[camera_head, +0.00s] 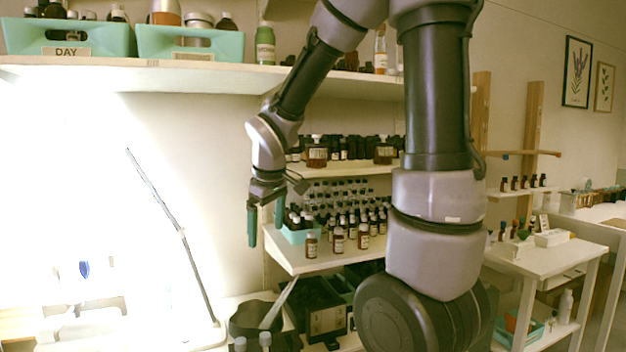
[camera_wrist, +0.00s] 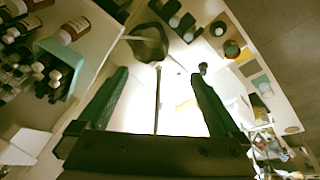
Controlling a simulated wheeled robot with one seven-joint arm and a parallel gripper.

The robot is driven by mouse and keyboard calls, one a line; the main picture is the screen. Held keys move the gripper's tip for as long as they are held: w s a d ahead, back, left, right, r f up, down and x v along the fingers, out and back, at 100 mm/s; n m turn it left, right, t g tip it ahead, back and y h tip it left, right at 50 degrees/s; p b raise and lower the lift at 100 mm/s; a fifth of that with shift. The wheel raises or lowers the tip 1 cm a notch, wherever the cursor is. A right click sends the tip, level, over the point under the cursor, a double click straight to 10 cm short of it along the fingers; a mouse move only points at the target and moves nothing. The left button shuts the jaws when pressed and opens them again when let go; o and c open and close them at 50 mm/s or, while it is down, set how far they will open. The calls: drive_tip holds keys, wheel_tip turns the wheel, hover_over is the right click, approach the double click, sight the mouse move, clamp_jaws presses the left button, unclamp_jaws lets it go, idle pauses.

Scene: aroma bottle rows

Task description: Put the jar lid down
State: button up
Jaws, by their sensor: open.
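My gripper (camera_head: 264,218) hangs beside the left end of the bottle shelf, its two green fingers pointing down. The gripper also shows in the wrist view (camera_wrist: 157,85), where its fingers are wide apart with nothing between them that they touch. I cannot make out a jar lid for certain in either view. A dark bowl-like vessel (camera_head: 254,319) stands on the bench below my gripper, and a similar dark vessel shows beyond the fingertips in the wrist view (camera_wrist: 148,43).
The middle shelf (camera_head: 285,258) holds rows of small bottles and a teal tray (camera_head: 295,236) close to my gripper's right. A thin lamp arm (camera_head: 167,212) stands to the left over a glaring bench. Teal bins (camera_head: 100,38) sit on the upper shelf.

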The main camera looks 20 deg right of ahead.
drive_tip(key=s+d+r+m+t+y, duration=0.2)
drive_tip(key=s+d+r+m, duration=0.3)
drive_tip(key=s+r+m, duration=0.6)
wheel_tip(320, 180, up, 2)
drive_tip(key=s+t, duration=0.1)
drive_tip(key=s, duration=0.1)
drive_tip(key=shift+s+d+t, duration=0.3)
drive_tip(key=shift+s+d, duration=0.05)
drive_tip(key=shift+s, duration=0.05)
